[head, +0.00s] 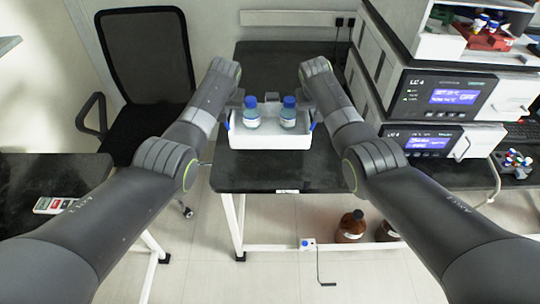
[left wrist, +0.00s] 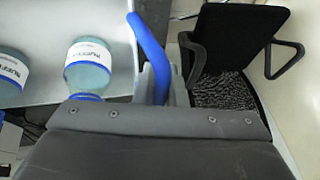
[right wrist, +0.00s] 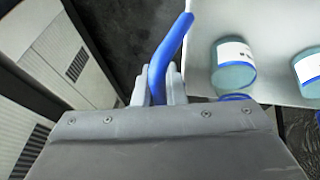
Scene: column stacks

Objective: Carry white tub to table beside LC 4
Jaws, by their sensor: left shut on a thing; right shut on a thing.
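The white tub (head: 270,141) is at the front part of the black table (head: 235,182) beside the LC 4 stack (head: 443,94). Two blue-capped bottles (head: 251,113) (head: 288,113) stand upright in it. My left gripper (head: 232,122) is shut on the tub's left blue handle, which shows in the left wrist view (left wrist: 150,55). My right gripper (head: 311,122) is shut on the right blue handle, which shows in the right wrist view (right wrist: 168,58). I cannot tell whether the tub's underside touches the table.
A black chair (head: 145,60) stands at the left. A side table (head: 40,180) holds a small device (head: 54,205). Brown bottles (head: 351,226) stand on the floor under the black table. The table is clear behind the tub.

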